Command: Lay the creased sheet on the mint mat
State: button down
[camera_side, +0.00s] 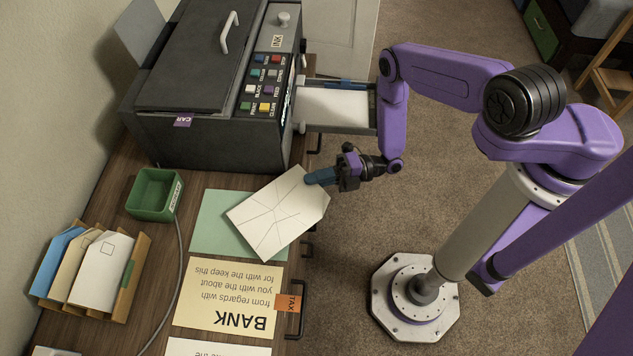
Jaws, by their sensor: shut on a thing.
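The creased sheet (272,215) is a cream page with fold lines and a cut corner. It is tilted over the right part of the mint mat (212,222), covering much of it, and its right side reaches past the mat toward the desk edge. I cannot tell whether its lower left part touches the mat. My gripper (322,178) comes in from the right, shut on the sheet's upper right edge with its blue fingers. The mat lies flat on the wooden desk, its left part bare.
A yellow BANK sheet (225,295) with an orange TAX tab (289,303) lies below the mat. A green box (155,193), a cable and an envelope holder (127,290) stand left. A dark printer (205,85) with its paper tray (338,104) out stands above.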

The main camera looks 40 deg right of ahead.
jog(key=shift+f, duration=1)
jog(key=c, duration=1.3)
grip_release()
jog(key=shift+d, duration=0.15)
jog(key=shift+v, duration=5.95)
